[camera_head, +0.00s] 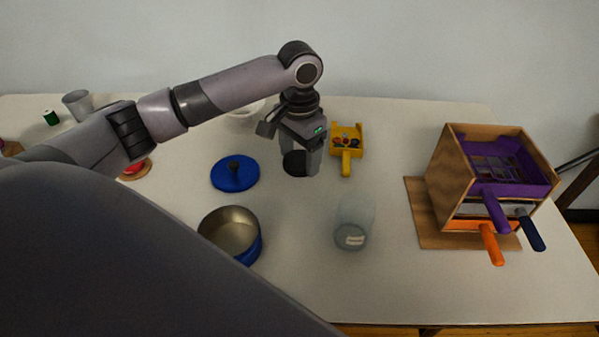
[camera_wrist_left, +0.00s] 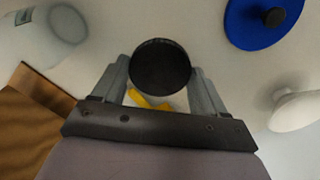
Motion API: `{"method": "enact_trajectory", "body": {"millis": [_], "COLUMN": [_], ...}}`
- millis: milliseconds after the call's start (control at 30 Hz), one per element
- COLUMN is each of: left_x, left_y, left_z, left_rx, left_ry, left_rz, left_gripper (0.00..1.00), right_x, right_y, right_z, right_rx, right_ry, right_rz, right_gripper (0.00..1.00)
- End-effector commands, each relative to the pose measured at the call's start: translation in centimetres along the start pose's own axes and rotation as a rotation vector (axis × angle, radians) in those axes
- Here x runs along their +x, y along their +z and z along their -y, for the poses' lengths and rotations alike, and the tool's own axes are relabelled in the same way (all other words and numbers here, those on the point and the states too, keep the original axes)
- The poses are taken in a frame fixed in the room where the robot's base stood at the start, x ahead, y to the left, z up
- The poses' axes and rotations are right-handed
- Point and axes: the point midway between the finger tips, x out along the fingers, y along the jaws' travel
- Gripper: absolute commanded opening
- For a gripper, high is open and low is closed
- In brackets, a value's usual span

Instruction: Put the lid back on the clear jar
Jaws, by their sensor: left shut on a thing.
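The clear jar (camera_head: 355,222) stands open on the table, right of centre in the head view, with a pale label on its front. It also shows at the upper left of the left wrist view (camera_wrist_left: 62,28). My left gripper (camera_head: 301,160) is shut on a round black lid (camera_head: 296,163). The lid (camera_wrist_left: 160,66) sits between the two fingers in the left wrist view, and it appears held above the table. In the head view the gripper is behind and left of the jar, apart from it. My right gripper is not in view.
A blue pan lid (camera_head: 235,174) and a blue pot (camera_head: 236,236) are left of the jar. A yellow tray with a handle (camera_head: 347,165) lies behind it. A wooden drawer box (camera_head: 452,165) stands at right on a brown board (camera_head: 418,212). The table between lid and jar looks clear.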

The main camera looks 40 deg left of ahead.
Motion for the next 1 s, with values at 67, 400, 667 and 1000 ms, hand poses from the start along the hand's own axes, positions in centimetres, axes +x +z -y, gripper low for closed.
{"method": "enact_trajectory", "body": {"millis": [67, 400, 667, 1000], "left_x": [-2.8, -9.8, -11.2, -11.2], "left_y": [-0.1, -0.1, 0.0, 0.0], "left_z": [0.0, 0.0, 0.0, 0.0], "left_rx": [0.001, 0.000, 0.000, 0.000], "left_ry": [0.001, 0.001, 0.001, 0.001], "left_rz": [-0.005, -0.001, 0.002, 0.002], "left_gripper": [0.45, 0.45, 0.45, 0.45], "right_x": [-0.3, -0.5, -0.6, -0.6], "right_y": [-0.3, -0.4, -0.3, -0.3], "right_z": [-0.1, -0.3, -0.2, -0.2], "right_rx": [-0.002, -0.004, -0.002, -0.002], "right_ry": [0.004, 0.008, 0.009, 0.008], "right_rz": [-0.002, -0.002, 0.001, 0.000], "right_gripper": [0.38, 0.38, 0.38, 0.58]}}
